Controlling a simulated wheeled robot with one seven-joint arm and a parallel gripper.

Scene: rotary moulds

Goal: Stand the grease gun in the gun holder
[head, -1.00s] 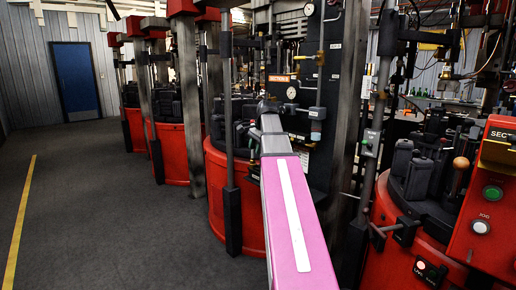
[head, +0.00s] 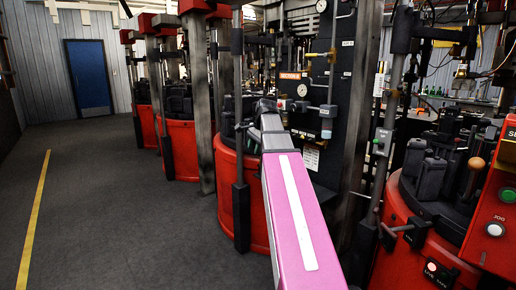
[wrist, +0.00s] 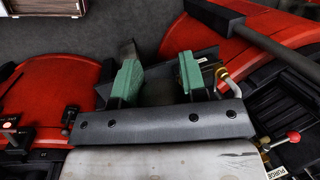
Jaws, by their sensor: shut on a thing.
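My gripper (wrist: 160,76) shows in the wrist view, with two green finger pads apart on either side of a dark grey, bar-like body (wrist: 165,73). This body, which looks like the grease gun, lies crosswise between and behind the pads. A brass fitting (wrist: 224,84) shows at its right end; I cannot tell whether it belongs to the gun. In the head view the gripper and the gun are hidden beyond my pink arm. I cannot make out the gun holder in either view.
Red round mould machines (head: 240,190) stand in a row ahead, with steel posts (head: 198,100) before them. A red control box (head: 495,200) is at the right. A dark gauge panel (head: 330,90) stands at centre. Grey floor (head: 120,210) with a yellow line is clear at left.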

